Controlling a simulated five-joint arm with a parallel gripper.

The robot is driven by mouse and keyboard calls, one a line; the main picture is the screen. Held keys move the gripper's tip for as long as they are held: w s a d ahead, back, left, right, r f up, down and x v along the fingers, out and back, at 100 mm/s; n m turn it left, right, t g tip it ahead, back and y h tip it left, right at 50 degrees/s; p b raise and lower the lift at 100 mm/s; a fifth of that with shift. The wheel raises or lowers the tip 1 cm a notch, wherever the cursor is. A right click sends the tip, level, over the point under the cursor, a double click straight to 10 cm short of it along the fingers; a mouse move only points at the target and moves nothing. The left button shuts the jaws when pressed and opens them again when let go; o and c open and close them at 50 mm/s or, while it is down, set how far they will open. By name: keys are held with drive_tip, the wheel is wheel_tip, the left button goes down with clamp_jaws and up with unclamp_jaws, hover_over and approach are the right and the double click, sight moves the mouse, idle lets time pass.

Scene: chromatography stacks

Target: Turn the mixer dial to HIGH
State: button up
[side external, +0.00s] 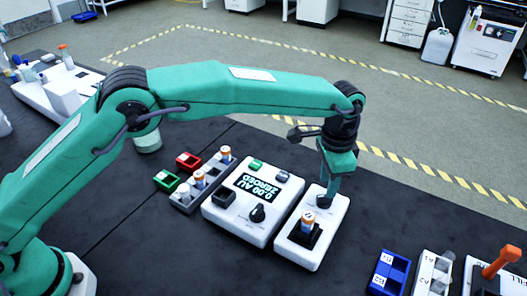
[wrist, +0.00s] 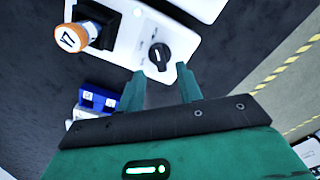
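The mixer (side external: 301,253) is a white box at the right of the row of instruments. An orange-capped vial (side external: 308,222) stands in its black holder. Its black dial (wrist: 159,56) has a white pointer mark and shows clearly in the wrist view. The setting text around it is too small to read. My gripper (wrist: 160,88) is open and empty, its two green fingers spread just short of the dial, one to each side. In the side view my gripper (side external: 325,188) points down over the far end of the mixer and largely hides the dial.
A white instrument (side external: 223,222) with a display reading "0.00 AU ZEROED" and its own black knob (side external: 258,213) stands close left of the mixer. A vial rack (side external: 186,203) is beyond it. A blue block (side external: 388,275) stands at the lower right.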

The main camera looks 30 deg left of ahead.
drive_tip(key=shift+r, duration=1.95)
